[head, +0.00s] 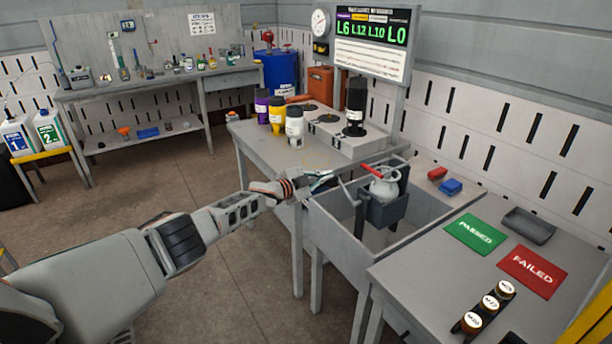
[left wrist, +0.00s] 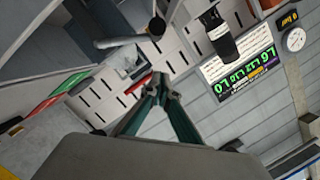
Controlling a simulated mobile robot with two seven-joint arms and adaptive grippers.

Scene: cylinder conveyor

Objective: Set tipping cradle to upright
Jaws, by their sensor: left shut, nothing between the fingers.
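The tipping cradle (head: 387,212) is a dark grey holder over the grey sink basin in the head view. A pale rounded vessel (head: 384,188) sits in it, with a red bar (head: 371,172) at its top. I cannot tell exactly how far the cradle is tilted. A grey lever-like bar (head: 347,193) stands at its left. My left gripper (head: 326,177) is left of the cradle, above the basin's back-left edge, apart from the vessel. It is shut and empty; its closed fingers show in the left wrist view (left wrist: 157,84). My right gripper is not in view.
The basin (head: 329,226) lies below the cradle. Purple (head: 262,105), yellow (head: 277,116), white (head: 295,126) and black (head: 355,105) cylinders stand behind on the bench. The right table has green (head: 475,234) and red (head: 530,271) mats, a grey tray (head: 529,224) and capped cylinders (head: 489,306).

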